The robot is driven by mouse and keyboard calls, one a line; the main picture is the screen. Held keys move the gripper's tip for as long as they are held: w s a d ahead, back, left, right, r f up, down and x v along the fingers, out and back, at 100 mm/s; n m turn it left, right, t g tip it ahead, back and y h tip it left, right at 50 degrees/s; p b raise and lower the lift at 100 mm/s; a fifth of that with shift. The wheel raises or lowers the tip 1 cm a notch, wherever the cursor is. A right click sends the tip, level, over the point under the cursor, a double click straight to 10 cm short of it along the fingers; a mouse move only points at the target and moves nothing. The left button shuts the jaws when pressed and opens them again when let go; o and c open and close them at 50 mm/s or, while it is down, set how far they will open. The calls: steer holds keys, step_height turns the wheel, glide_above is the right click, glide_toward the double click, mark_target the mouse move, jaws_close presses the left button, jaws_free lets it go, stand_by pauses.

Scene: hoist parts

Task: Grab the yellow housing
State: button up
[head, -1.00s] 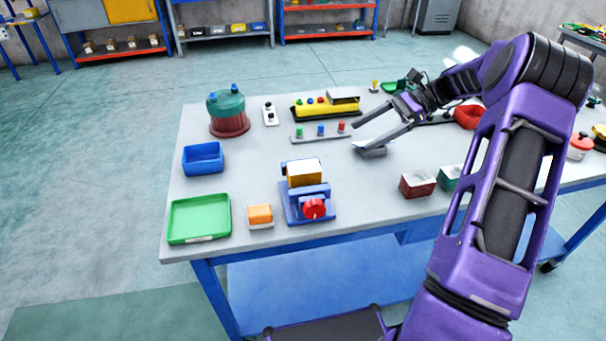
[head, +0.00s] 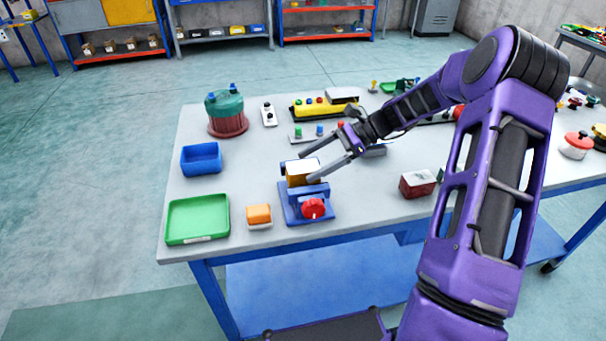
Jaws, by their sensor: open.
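A box-shaped yellow housing (head: 298,176) sits in a blue vise (head: 292,212) with a red knob, near the front of the table. My gripper (head: 305,168) is open and reaches in from the right. One finger is at the far side of the housing and the other at its near right side, partly covering it. I cannot tell whether the fingers touch it or are still above it.
An orange block (head: 258,214), a green tray (head: 198,220) and a blue bin (head: 202,158) lie to the left. A long yellow unit with buttons (head: 312,110) lies behind. A dark red box (head: 416,184) stands to the right, with bare tabletop between it and the vise.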

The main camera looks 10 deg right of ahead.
steer(key=shift+a+f, duration=0.15)
steer(key=shift+a, duration=0.05)
jaws_close()
stand_by(0.4)
